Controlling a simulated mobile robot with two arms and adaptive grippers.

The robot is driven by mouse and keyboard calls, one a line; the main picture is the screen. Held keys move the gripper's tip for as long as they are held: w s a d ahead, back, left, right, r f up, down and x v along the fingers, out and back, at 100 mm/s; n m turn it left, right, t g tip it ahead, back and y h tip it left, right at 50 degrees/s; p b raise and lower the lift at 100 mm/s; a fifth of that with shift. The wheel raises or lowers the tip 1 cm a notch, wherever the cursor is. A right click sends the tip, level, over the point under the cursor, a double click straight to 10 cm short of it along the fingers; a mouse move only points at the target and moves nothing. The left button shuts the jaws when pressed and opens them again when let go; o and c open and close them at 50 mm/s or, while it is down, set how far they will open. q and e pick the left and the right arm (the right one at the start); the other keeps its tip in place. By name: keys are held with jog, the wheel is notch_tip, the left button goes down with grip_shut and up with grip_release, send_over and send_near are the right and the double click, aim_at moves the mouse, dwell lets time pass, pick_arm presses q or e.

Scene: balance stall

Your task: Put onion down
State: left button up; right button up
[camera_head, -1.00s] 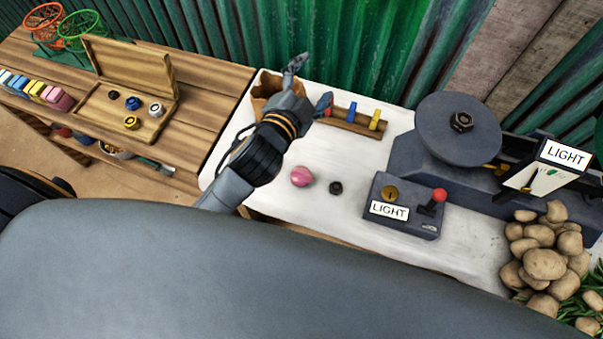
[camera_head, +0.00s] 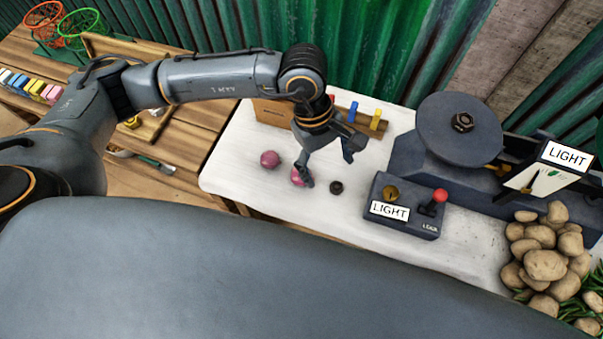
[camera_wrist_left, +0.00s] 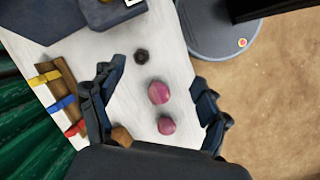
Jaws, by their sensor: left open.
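Two pink-red onions lie on the white table. One onion (camera_head: 269,159) is in the open on the left. The other onion (camera_head: 297,178) is beside my left gripper (camera_head: 329,168), partly hidden by a finger. My left gripper points down over the table with its fingers spread. In the left wrist view, the onions (camera_wrist_left: 158,93) (camera_wrist_left: 166,126) both show between the open fingers (camera_wrist_left: 158,76), apart from both. My right gripper is not in view.
A small black nut (camera_head: 336,187) lies right of the onions. The grey control box (camera_head: 410,222) with a red-knobbed lever stands farther right. Behind are a brown box (camera_head: 270,113) and a wooden rack with coloured pieces (camera_head: 376,119). Potatoes (camera_head: 545,262) are piled at right.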

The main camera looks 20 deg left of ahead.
pick_arm(q)
jog(key=w+a+t+y, duration=0.1)
jog(key=w+a+y, duration=0.2)
jog(key=a, duration=0.4)
jog(key=shift+m, duration=0.3)
notch_tip(320, 180, down, 8)
jog(key=shift+w+d+r+p, duration=0.1)
jog(key=shift+w+p, duration=0.05)
jog(key=shift+p, duration=0.55)
jog(key=shift+f, duration=0.55)
jog(key=shift+d+f+p, duration=0.1)
jog(key=shift+f+p, duration=0.2)
notch_tip(320, 180, down, 4)
jog(key=shift+r+p, duration=0.15)
jog(key=shift+p, duration=0.45)
jog(key=shift+f, duration=0.45)
jog(key=shift+c, duration=0.3)
